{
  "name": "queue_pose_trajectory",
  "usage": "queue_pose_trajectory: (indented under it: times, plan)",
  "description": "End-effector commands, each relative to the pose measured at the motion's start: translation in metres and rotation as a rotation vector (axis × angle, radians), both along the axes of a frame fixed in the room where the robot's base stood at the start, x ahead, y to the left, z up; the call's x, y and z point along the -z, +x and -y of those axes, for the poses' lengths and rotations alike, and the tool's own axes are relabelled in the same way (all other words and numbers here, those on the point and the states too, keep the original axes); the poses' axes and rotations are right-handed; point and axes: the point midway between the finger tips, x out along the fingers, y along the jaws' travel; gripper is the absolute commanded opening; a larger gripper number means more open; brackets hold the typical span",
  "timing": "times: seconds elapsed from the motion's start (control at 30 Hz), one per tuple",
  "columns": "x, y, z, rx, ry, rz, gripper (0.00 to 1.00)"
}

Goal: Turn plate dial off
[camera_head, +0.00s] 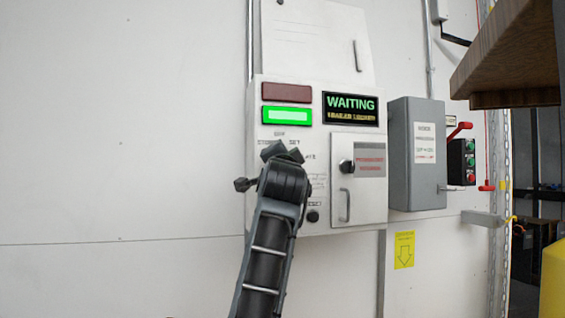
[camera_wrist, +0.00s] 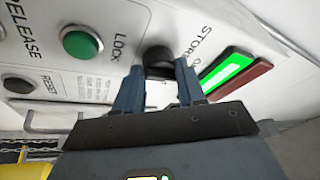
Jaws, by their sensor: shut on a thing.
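The plate dial, a black knob (camera_wrist: 158,57), sits on the white control panel (camera_head: 262,112) beside the printed words STORE and LOCK in the wrist view. My gripper (camera_wrist: 158,70) has one blue-grey finger on each side of the knob and is shut on it. In the head view my gripper (camera_head: 283,152) is against the left part of the panel, below a lit green lamp (camera_head: 287,117). The knob is hidden behind my gripper there. I cannot tell which mark the knob points at.
A dark red unlit lamp (camera_head: 286,92) and a WAITING display (camera_head: 351,108) are above. A small panel door (camera_head: 345,205) with a handle and a grey box (camera_head: 418,155) are to the right. A green button (camera_wrist: 82,43) and a black reset button (camera_wrist: 18,84) are near my fingers.

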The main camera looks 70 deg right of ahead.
Motion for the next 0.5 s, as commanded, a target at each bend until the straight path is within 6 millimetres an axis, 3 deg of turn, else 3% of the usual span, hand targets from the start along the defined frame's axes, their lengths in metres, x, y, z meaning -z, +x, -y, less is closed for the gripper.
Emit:
queue_pose_trajectory:
  times: [0.47,0.5]
  plan:
    - [-0.0002,-0.0003,0.0002,0.001,0.011,0.013,0.09]
    - [-0.0002,-0.0003,0.0002,0.001,0.011,0.013,0.40]
